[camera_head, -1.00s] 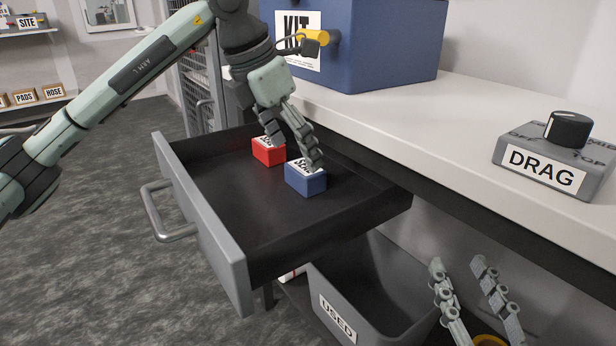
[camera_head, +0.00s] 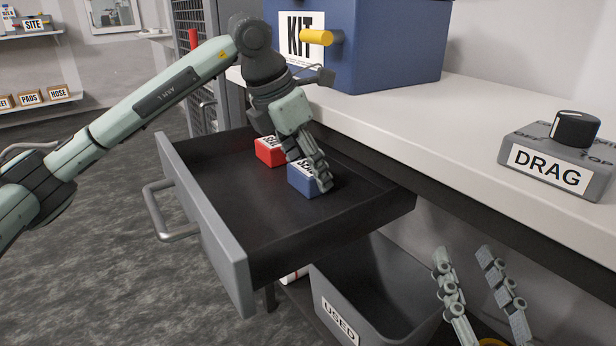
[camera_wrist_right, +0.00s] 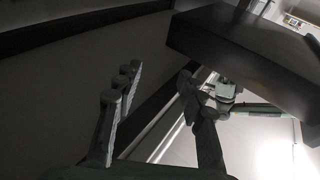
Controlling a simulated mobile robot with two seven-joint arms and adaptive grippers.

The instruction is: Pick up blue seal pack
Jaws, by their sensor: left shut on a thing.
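The blue seal pack (camera_head: 303,180) sits in the open drawer (camera_head: 245,215), its label partly covered by fingers. My left gripper (camera_head: 312,178) reaches down onto it from above and is shut on it. The pack seems to rest on or very near the drawer floor; I cannot tell if it is lifted. A red pack (camera_head: 268,151) stands just behind and to the left of the blue one, close to my left gripper. My right gripper (camera_head: 482,295) is open and empty at the lower right, beside the grey bin. Its spread fingers also show in the right wrist view (camera_wrist_right: 160,110).
A grey bin labelled USED (camera_head: 341,322) is below the drawer. On the white bench (camera_head: 430,110) stand a blue KIT box (camera_head: 385,45) with a yellow part and a DRAG dial box (camera_head: 560,150). The drawer's front half is clear.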

